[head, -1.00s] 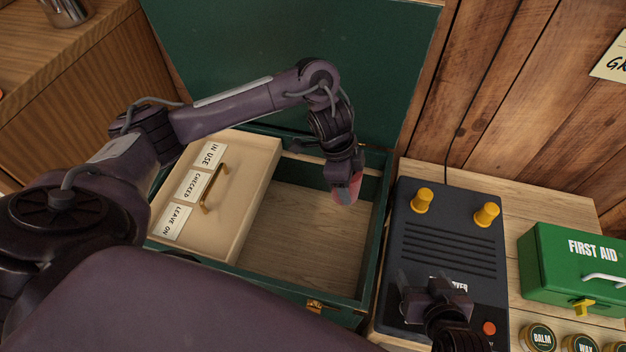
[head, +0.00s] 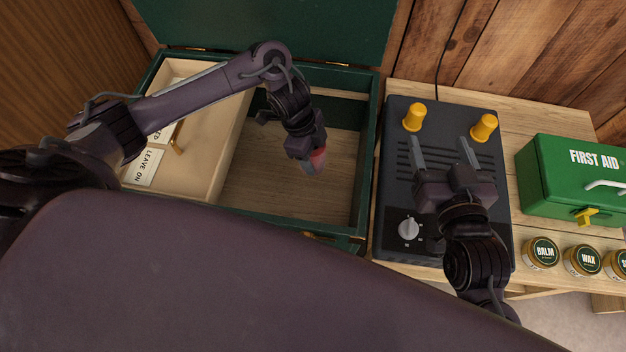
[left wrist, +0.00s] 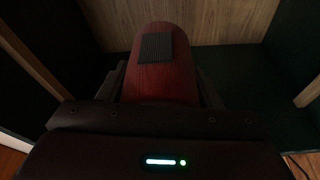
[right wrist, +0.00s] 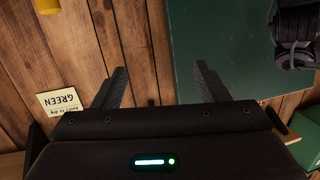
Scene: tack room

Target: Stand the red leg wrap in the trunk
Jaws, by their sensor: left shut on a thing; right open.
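The red leg wrap (head: 317,161) is in my left gripper (head: 311,160), over the open right part of the green trunk (head: 369,150). In the left wrist view the wrap (left wrist: 160,75) is a dark red roll with a black patch, between the fingers, with the trunk's wooden floor and dark walls beyond. I cannot tell whether its lower end touches the floor (head: 270,180). My right gripper (head: 442,155) is open and empty above the dark dryer box; its spread fingers also show in the right wrist view (right wrist: 160,90).
A cream tray (head: 200,150) with labels fills the trunk's left side. The trunk's lid (head: 270,25) stands open behind. Right of the trunk are the dryer (head: 395,190) with yellow knobs, a green first aid box (head: 570,180) and several tins (head: 541,252). The trunk floor around the wrap looks clear.

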